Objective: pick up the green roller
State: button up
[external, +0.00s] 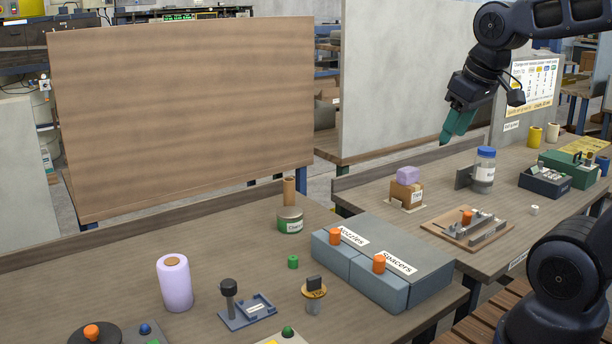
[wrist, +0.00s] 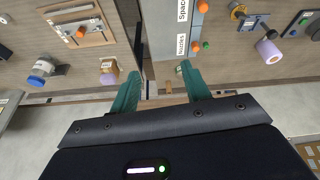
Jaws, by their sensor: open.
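The grey drawer box (external: 390,262) with orange knobs stands right of the roller. A blue-capped jar (external: 484,170) is below my gripper. A gap separates the benches.

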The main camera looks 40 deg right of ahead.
jog(key=w+a+f+n+g, duration=0.1)
jog(key=w+a+f+n, duration=0.25)
jog(key=w, duration=0.55)
jog(key=n+g, duration=0.3)
jog(key=n, duration=0.7)
send_over(293, 258)
jog(key=f, duration=2.5)
jog(key=shift+s, duration=0.3)
jog(key=shift+w+f, duration=0.2)
jog(key=shift+f, duration=1.1)
jog(key=shift+w+f, duration=0.15)
jog(key=shift+f, duration=1.15)
grip_shut()
